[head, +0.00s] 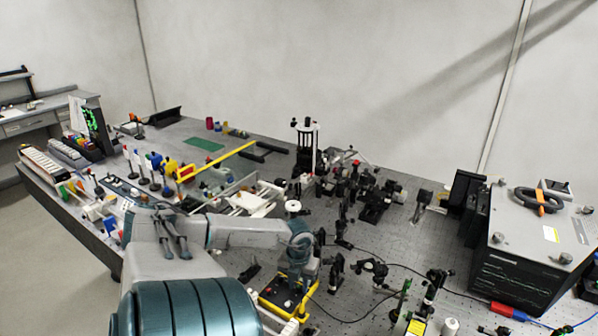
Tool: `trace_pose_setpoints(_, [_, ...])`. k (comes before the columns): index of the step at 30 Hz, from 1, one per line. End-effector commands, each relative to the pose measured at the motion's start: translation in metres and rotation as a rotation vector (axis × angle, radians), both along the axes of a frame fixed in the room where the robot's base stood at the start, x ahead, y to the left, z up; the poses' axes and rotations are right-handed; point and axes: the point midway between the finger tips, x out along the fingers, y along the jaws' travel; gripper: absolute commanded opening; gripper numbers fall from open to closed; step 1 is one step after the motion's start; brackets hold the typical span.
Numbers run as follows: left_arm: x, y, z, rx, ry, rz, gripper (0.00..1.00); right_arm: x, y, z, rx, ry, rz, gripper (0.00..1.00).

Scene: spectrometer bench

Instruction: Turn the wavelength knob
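My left arm comes in from the lower left, and its wrist ends above a black box with yellow edges (272,306) on the bench. My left gripper (296,274) points down at the back part of this box. Its fingers are small and blend with the box, so I cannot tell whether they are open or shut, or whether they touch anything. A small red and pale detail shows on the box top. I cannot make out for sure which part is the wavelength knob. My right gripper is not in view.
The perforated bench (390,235) carries many black optical mounts (375,200). Loose cables (350,318) run right of the box. A large black-sided instrument (520,265) stands at right. Bottles and tools crowd the left side, with a yellow bar (215,160) behind my arm.

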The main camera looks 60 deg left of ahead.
Motion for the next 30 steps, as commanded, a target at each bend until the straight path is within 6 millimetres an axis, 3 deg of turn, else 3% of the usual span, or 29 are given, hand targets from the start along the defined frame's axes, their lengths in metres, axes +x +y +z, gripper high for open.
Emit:
trace_pose_setpoints(1, [0.000,0.000,0.000,0.000,0.000,0.000,0.19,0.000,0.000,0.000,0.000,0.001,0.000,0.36])
trace_pose_setpoints(4, [0.000,0.000,0.000,0.000,0.000,0.000,0.00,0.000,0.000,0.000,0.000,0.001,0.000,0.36])
trace_pose_setpoints(17, [0.000,0.001,-0.001,0.003,0.000,-0.069,0.00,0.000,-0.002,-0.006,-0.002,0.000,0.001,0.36])
trace_pose_setpoints(30, [0.000,0.001,-0.002,0.003,0.002,-0.424,0.00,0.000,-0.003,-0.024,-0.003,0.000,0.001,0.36])
